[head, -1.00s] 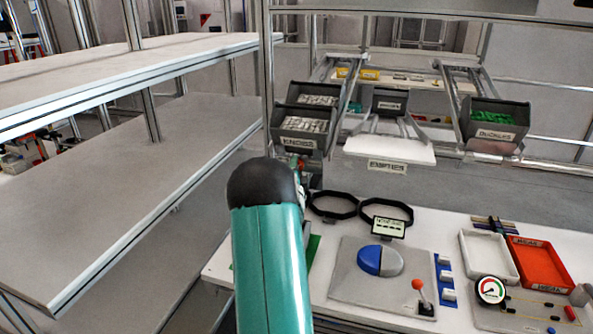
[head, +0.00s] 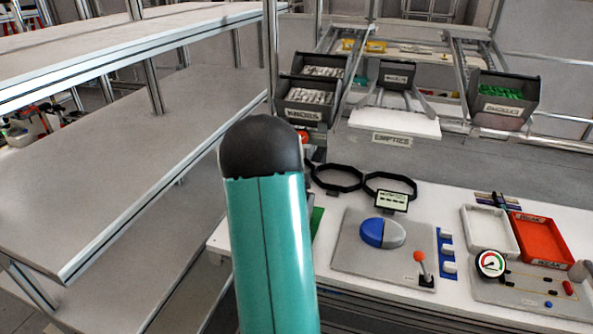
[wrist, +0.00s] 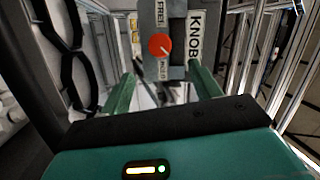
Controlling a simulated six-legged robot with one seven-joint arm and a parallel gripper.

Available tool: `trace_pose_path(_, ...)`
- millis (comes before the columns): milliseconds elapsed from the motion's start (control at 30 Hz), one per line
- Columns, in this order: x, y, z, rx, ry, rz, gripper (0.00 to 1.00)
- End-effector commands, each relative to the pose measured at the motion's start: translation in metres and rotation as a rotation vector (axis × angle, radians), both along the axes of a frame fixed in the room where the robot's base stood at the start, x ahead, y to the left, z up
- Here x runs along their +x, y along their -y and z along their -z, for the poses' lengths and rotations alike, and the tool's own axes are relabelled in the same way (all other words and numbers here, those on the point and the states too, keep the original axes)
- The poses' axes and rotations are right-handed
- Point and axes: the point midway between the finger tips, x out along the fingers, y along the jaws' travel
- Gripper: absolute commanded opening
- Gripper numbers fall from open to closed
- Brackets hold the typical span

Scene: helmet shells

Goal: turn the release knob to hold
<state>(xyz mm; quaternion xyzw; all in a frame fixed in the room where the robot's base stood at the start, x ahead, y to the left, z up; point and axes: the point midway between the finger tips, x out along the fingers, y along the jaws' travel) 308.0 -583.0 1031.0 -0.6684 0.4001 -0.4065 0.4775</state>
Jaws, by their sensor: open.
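The release knob (wrist: 160,45) is a round red knob with a pale pointer mark, on a grey plate (wrist: 176,12) in the wrist view. The plate reads FREE at the top and what looks like HOLD at the bottom. The pale mark slants toward the lower right, nearer the lower label. A bit of the red knob (head: 303,137) shows in the head view beside my arm. My gripper (wrist: 161,78) is open, its two green fingers apart on either side below the knob in the picture, with nothing between them. In the head view my arm hides the gripper.
A bin labelled KNOBS (head: 305,105) hangs just above the knob. Dark ring-shaped frames (head: 338,178) stand close to its right. The white worktable (head: 322,272) holds a blue-and-grey dome (head: 382,233) and a red-balled lever (head: 420,257). Empty shelves (head: 150,165) stand at left.

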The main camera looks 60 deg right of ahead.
Motion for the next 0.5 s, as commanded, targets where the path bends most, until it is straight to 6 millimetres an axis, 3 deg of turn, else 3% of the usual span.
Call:
trace_pose_path(200,-0.009,-0.025,0.004,0.0,0.001,-0.001,0.63)
trace_pose_path(500,-0.01,-0.028,0.004,-0.001,0.0,-0.001,0.63)
